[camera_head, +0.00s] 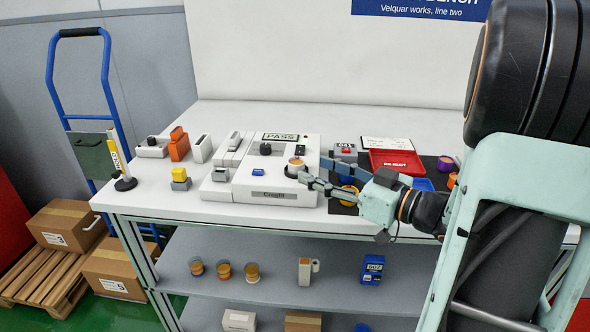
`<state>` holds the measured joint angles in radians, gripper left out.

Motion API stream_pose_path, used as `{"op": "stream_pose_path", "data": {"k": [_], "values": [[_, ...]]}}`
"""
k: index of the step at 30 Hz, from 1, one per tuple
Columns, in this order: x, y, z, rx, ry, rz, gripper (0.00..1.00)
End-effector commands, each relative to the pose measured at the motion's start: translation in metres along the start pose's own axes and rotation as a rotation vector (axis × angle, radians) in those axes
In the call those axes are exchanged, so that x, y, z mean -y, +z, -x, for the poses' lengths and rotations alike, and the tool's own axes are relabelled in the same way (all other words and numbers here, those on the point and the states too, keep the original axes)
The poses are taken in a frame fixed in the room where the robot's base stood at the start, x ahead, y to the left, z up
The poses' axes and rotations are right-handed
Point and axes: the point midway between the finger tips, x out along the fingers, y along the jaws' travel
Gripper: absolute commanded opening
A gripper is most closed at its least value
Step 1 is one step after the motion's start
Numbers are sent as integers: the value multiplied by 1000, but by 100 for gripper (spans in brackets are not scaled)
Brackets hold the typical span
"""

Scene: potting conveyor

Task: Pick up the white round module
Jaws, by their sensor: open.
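A small round module (296,163) with a pale side and an amber top sits on the right part of the white PASS tester (245,186). It is the only round piece there that looks whitish; it is too small to be sure of its colour. My gripper (313,169) is open, just right of it, its two grey fingers spread and pointing left toward it. The nearer fingertip is close to the module's lower right; I cannot tell whether they touch. Nothing shows held between the fingers.
A dark mat with a yellow round piece (349,191) lies below my fingers. A red REJECT tray (395,162) and a blue piece (423,184) are to the right. The bench's rear strip is clear.

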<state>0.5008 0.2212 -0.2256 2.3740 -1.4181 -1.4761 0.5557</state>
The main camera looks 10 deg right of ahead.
Motion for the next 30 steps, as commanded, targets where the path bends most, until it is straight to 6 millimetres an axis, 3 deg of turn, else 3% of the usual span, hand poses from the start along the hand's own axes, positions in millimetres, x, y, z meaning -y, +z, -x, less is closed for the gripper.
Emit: {"op": "stream_pose_path", "data": {"k": [8,15,25,30], "values": [[0,0,-26,0,-1,2,47],[0,-1,-61,0,-2,2,47],[-1,-3,-68,0,3,2,47],[-1,-3,-68,0,3,2,29]]}}
